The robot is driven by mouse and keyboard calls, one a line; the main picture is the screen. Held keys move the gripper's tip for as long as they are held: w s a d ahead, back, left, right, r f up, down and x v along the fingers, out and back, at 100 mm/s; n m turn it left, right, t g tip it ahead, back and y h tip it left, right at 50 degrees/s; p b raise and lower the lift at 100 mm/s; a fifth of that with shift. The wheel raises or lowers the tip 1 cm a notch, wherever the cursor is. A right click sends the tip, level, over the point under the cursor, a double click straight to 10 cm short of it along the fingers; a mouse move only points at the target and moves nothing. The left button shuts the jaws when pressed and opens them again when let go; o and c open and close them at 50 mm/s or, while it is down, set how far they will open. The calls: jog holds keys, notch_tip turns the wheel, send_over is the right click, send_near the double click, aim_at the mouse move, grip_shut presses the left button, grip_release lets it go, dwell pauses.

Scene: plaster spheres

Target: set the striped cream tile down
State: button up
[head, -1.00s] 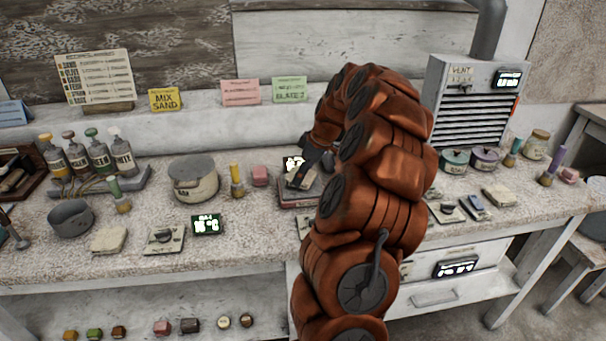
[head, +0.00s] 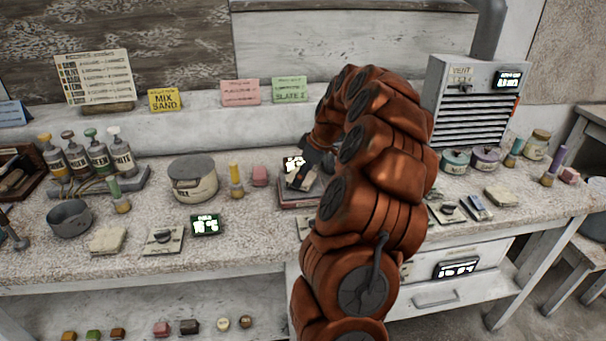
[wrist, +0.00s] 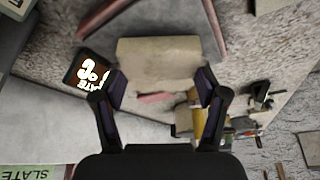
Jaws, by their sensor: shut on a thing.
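In the wrist view a pale cream tile (wrist: 158,60) lies between the two dark fingers of my gripper (wrist: 163,88), which is shut on it. I cannot make out stripes on it. In the head view my gripper (head: 300,177) is low over a squat reddish-based unit with a grey top (head: 290,203) and a small lit display (head: 293,163). That display also shows in the wrist view (wrist: 93,76), left of the tile. In the head view the tile is not clearly seen, and I cannot tell whether it touches the grey top.
A green-lit display (head: 206,224) lies in front. A vent box (head: 472,100) stands at the back right. My arm hides part of the bench.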

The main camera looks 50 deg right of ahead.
jog(key=shift+f+b, duration=0.35)
jog(key=shift+f, duration=0.15)
jog(key=o, duration=1.4)
jog(key=shift+r, duration=0.25)
jog(key=shift+r, duration=1.8)
jog(key=shift+a, duration=0.15)
